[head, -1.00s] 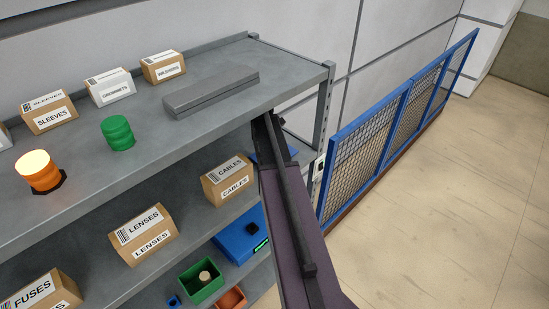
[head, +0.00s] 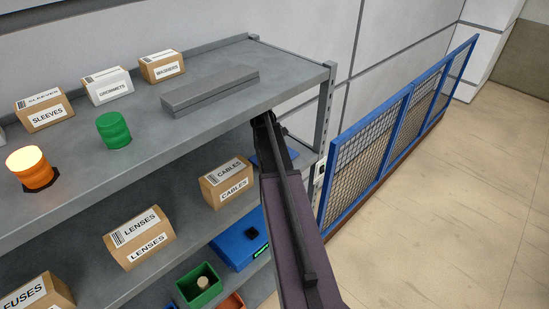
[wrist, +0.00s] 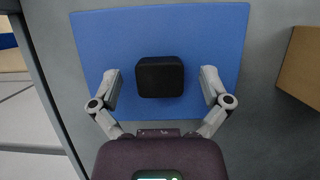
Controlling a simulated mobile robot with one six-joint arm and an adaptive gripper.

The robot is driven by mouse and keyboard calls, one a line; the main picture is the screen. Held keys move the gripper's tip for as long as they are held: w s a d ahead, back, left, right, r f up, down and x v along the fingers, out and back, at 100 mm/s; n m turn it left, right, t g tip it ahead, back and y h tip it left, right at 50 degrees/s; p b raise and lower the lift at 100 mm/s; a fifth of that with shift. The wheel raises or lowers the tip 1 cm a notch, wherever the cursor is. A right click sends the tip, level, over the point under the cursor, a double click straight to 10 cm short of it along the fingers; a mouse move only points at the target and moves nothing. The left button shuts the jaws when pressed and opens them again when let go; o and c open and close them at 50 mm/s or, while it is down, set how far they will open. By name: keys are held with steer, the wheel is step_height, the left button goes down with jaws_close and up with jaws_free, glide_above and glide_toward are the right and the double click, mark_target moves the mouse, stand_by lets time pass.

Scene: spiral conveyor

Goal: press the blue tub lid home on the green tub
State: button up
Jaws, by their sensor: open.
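In the wrist view my gripper (wrist: 160,75) is open, one finger on each side of a dark square knob (wrist: 160,77). The knob stands on a flat blue panel (wrist: 205,30), which looks like the blue tub lid. No contact between fingers and knob shows. In the head view my arm hides the gripper, and a bit of blue (head: 259,160) shows beside it on the middle shelf. A green open tub (head: 200,286) stands on the lower shelf with a round tan piece inside; its bottom edge is near the picture's edge.
A cardboard CABLES box (head: 226,184) stands left of my arm. A blue device with a green display (head: 238,245) sits beside the green tub. The upper shelf (head: 200,130) holds a grey bar (head: 210,90) above my arm. A blue mesh fence (head: 390,140) stands right.

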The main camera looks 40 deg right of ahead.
steer(key=shift+c, duration=0.2)
steer(key=c, duration=1.2)
steer(key=shift+r, duration=0.15)
steer(key=shift+c, duration=0.2)
step_height(320, 180, up, 3)
steer(key=p, duration=0.3)
steer(key=shift+r+p, duration=0.15)
steer(key=shift+p, duration=0.15)
steer(key=w, duration=0.6)
steer(key=w+a, duration=0.1)
steer(key=w, duration=1.1)
steer(key=shift+a, duration=0.4)
steer(key=o, duration=0.4)
steer(key=shift+c, duration=0.2)
steer(key=shift+s, duration=0.1)
steer(key=shift+c, duration=0.7)
